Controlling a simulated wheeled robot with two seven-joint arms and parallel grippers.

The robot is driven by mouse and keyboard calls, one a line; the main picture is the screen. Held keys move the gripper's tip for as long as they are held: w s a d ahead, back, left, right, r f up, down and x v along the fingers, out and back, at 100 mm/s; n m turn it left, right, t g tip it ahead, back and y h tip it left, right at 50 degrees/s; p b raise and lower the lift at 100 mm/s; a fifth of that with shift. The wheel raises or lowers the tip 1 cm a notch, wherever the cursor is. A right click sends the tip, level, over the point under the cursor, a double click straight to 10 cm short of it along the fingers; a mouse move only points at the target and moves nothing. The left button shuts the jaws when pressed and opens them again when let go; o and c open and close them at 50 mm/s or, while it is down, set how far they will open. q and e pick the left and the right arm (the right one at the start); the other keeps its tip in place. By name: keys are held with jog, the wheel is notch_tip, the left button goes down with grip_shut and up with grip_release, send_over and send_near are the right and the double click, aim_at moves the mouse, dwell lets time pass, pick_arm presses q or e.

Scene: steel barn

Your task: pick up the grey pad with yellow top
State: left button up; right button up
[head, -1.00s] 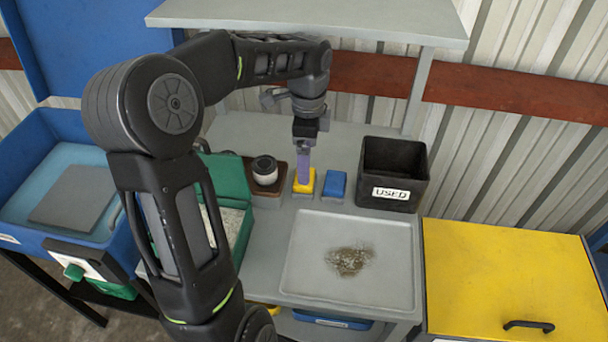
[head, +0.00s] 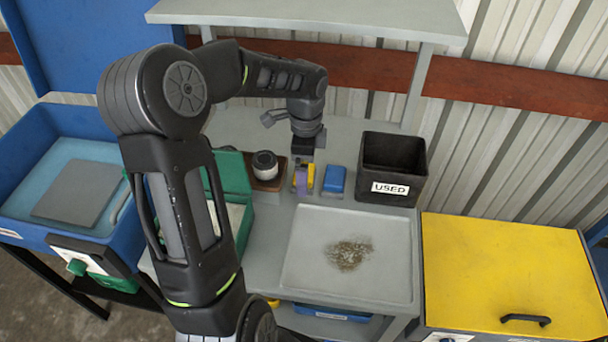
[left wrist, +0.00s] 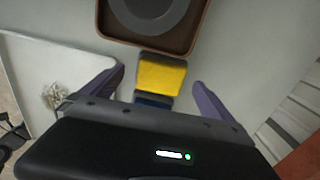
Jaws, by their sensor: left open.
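The grey pad with yellow top (left wrist: 162,73) lies on the bench between my open fingers in the left wrist view. In the head view its yellow top (head: 311,176) is partly hidden behind a finger of my left gripper (head: 302,180). The left gripper also shows in the left wrist view (left wrist: 160,90), with its two purple fingers apart on either side of the pad. I cannot tell how far the fingertips are above the bench. My right gripper is not in view.
A blue-topped pad (head: 334,181) lies just right of the yellow one. A black bin marked USED (head: 393,168) stands further right. A brown tray with a round jar (head: 264,166) is at left. A pale tray with debris (head: 300,250) lies in front.

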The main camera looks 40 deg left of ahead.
pick_arm(q)
jog(key=shift+f, duration=0.8)
jog(key=c, duration=1.5)
jog(key=shift+o, duration=0.2)
jog(key=shift+w+r, duration=0.1)
jog(key=shift+r, duration=0.05)
jog(key=shift+r, duration=0.9)
jog(key=shift+r+b, duration=0.35)
jog(key=shift+r, duration=0.3)
jog(key=s+d+b, duration=0.1)
jog(key=s+d, duration=0.2)
jog(key=s, duration=0.2)
jog(key=s+d+b, duration=0.1)
jog(key=s+d, duration=0.2)
jog(key=s, duration=0.2)
jog(key=s+d+b, duration=0.1)
jog(key=s+d, duration=0.1)
jog(key=s, duration=0.4)
jog(key=shift+d+r, duration=0.1)
jog(key=shift+d, duration=0.3)
